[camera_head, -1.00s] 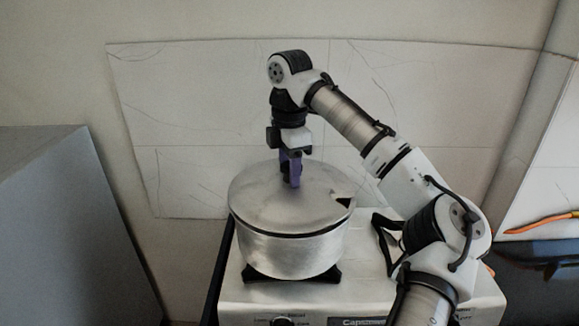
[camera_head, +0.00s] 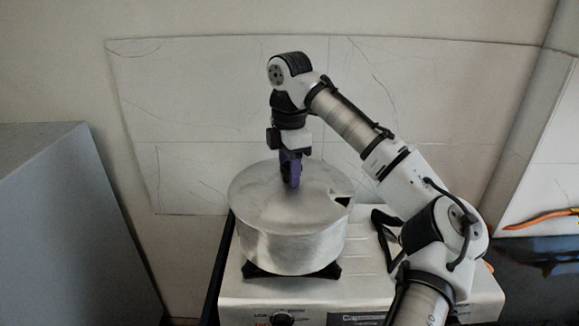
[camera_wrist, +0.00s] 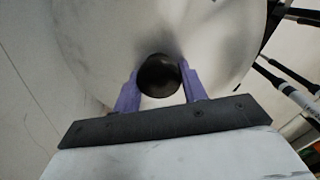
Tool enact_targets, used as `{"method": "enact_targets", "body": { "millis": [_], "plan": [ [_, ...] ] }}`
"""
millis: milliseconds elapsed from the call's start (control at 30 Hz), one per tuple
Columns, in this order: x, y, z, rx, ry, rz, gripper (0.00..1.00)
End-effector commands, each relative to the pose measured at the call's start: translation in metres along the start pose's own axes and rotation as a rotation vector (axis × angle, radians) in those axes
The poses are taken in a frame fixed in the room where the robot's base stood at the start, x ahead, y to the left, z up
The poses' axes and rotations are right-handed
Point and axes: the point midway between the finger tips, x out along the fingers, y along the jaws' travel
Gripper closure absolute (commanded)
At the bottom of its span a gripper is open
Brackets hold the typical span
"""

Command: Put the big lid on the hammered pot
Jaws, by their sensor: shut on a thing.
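The big lid (camera_head: 255,200) is a round, flat, dull-silver disc with a dark notch at its right edge. It lies level over the mouth of the hammered silver pot (camera_head: 290,256), covering the opening. Whether it rests fully on the rim all round is hard to tell. My gripper (camera_head: 292,184) comes straight down at the middle of the lid. In the wrist view, its purple fingers stand either side of the lid's dark round knob (camera_wrist: 159,75) and are shut on it. The lid's pale surface (camera_wrist: 95,45) fills much of that view. The pot's inside is hidden.
The pot stands on a black burner grate (camera_head: 262,272) on a white stove (camera_head: 362,285). A grey block (camera_head: 70,230) stands at the left. A marked wall panel (camera_head: 200,110) is behind. An orange-handled tool (camera_head: 545,219) lies at the far right.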

Motion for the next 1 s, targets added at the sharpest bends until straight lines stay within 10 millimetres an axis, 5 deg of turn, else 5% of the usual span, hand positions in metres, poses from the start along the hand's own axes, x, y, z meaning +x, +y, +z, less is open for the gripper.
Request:
{"method": "enact_targets", "body": {
  "millis": [300, 333, 500, 800, 1000],
  "plan": [
    [0.005, -0.001, 0.0, -0.001, 0.002, -0.008, 0.91],
    [0.005, -0.001, -0.001, -0.001, 0.002, -0.009, 0.54],
    [0.006, -0.001, 0.0, -0.001, 0.002, -0.01, 0.33],
    [0.006, -0.001, 0.0, -0.001, 0.002, -0.014, 0.33],
    [-0.018, 0.0, 0.001, 0.003, -0.003, -0.007, 0.33]
  ]
}}
